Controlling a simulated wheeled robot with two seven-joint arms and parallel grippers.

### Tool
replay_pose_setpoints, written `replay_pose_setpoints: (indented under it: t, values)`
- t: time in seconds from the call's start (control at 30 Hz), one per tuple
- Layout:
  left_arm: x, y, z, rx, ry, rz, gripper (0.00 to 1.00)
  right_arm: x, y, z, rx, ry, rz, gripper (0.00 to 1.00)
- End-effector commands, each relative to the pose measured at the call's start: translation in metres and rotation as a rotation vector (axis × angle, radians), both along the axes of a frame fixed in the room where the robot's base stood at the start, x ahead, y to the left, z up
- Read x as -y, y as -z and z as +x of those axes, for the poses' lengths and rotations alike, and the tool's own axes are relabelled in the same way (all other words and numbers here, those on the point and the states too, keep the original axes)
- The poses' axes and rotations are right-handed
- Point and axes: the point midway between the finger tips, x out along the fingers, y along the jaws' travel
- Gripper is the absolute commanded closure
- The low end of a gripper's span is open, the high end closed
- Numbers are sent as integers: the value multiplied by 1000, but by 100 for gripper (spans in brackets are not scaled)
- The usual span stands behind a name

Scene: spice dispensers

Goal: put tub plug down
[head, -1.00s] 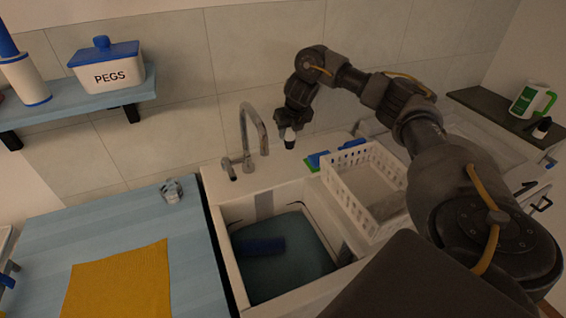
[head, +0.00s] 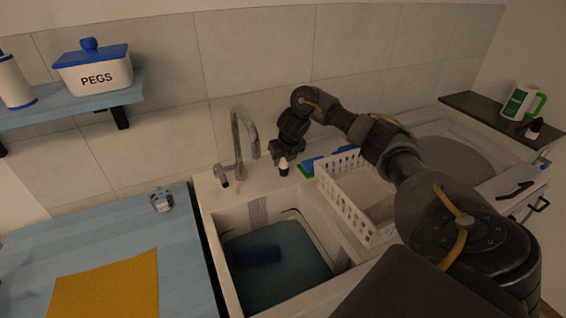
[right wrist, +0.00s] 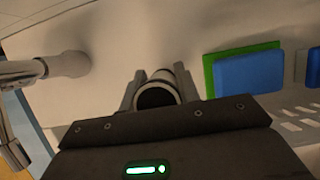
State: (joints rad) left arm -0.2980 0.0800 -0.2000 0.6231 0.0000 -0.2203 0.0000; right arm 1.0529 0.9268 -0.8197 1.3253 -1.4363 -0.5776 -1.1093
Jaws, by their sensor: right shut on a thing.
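The tub plug (head: 283,168), a small piece with a dark and a pale part, is between the fingers of my right gripper (head: 283,159). It is low over the pale sink ledge (head: 262,183), right of the tap; I cannot tell whether it touches the ledge. In the right wrist view the plug (right wrist: 157,97) shows a round dark end and a pale side, with a finger of the right gripper (right wrist: 158,88) on each side. My left gripper is not in view.
The tap (head: 240,145) stands just left of the gripper. A green and blue sponge (head: 309,168) and a white basket (head: 343,205) are to the right. The sink basin (head: 219,225) in front holds dark water and a blue item (head: 257,255). Ledge between tap and sponge is clear.

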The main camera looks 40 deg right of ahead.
Motion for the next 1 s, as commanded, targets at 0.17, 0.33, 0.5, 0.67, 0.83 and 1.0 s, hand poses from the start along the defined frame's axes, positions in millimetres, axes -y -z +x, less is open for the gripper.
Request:
replay_pose_setpoints:
  t: [0.17, 0.33, 0.5, 0.67, 0.83, 1.0]
  values:
    - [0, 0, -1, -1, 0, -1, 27, 0, 2, 0, 2, 1, 1, 88]
    - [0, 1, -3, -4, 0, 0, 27, 0, 4, 0, 1, 1, 0, 88]
    - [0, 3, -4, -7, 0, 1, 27, 0, 6, 0, 1, 1, 0, 60]
    - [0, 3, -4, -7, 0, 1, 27, 0, 6, 0, 1, 1, 0, 46]
    - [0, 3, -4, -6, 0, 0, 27, 0, 6, 0, 1, 1, 0, 46]
    - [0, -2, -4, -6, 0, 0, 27, 0, -4, -1, 4, -1, -2, 46]
